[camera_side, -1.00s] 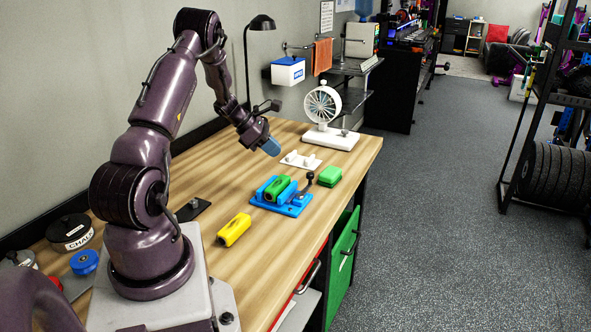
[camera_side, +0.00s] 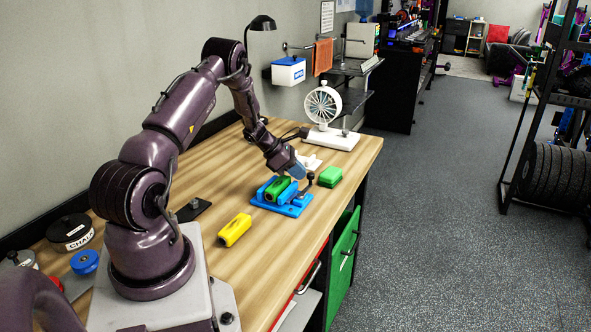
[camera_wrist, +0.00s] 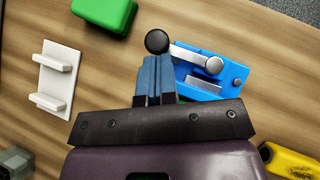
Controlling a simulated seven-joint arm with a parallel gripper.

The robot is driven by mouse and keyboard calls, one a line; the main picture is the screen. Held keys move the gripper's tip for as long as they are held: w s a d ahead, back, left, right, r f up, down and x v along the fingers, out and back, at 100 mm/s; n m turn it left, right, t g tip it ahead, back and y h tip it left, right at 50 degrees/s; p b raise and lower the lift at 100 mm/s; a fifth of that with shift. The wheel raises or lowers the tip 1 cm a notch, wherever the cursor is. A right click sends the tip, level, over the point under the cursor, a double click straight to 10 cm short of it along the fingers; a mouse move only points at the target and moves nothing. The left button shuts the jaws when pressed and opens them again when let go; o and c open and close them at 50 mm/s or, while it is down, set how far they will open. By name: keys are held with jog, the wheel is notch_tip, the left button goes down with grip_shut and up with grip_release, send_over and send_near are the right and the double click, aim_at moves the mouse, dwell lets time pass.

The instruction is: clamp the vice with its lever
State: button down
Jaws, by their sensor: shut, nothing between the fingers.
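The blue vice (camera_side: 296,209) sits on the wooden bench with a green block (camera_side: 279,187) between its jaws. Its lever has a black ball knob (camera_side: 311,176), upright at the vice's right side. In the wrist view the knob (camera_wrist: 157,41) is just beyond my fingertips, and the silver lever arm (camera_wrist: 195,55) runs right from it to a pivot on the vice (camera_wrist: 232,75). My gripper (camera_side: 300,171) has blue fingers, shut and empty, pointing down close beside the knob. In the wrist view my gripper (camera_wrist: 156,62) hides part of the vice. I cannot tell whether it touches the knob.
A loose green block (camera_side: 330,176) lies right of the vice. A yellow block (camera_side: 234,230) lies nearer the front. A white bracket (camera_wrist: 57,78) is behind my gripper. A white fan (camera_side: 330,138) stands at the back. Bare bench lies left of the vice.

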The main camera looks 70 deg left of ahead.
aim_at(313, 174)
jog(key=shift+w+d+m+h, duration=0.1)
jog(key=shift+w+m+h, duration=0.25)
jog(key=shift+m, duration=0.25)
jog(key=m+h, duration=0.1)
jog(key=w+m+g+h, duration=0.1)
jog(key=shift+d+m, duration=0.3)
jog(key=m+g, duration=0.1)
jog(key=w+d+m+g+h, duration=0.1)
jog(key=m, duration=0.1)
jog(key=w+m+h, duration=0.1)
jog(key=shift+d+m+g, duration=0.3)
jog(key=shift+g, duration=0.1)
jog(key=shift+w+d+m+g+h, duration=0.2)
jog(key=shift+d+m+g+h, duration=0.15)
jog(key=shift+m+g, duration=0.35)
jog(key=shift+w+d, duration=0.2)
jog(key=shift+d, duration=0.55)
jog(key=shift+w+d+m+g, duration=0.1)
jog(key=shift+d+m+g, duration=0.35)
jog(key=shift+m, duration=0.45)
jog(key=shift+d+h, duration=0.1)
jog(key=shift+h, duration=0.2)
jog(key=shift+v, duration=3.95)
jog(key=shift+f, duration=0.1)
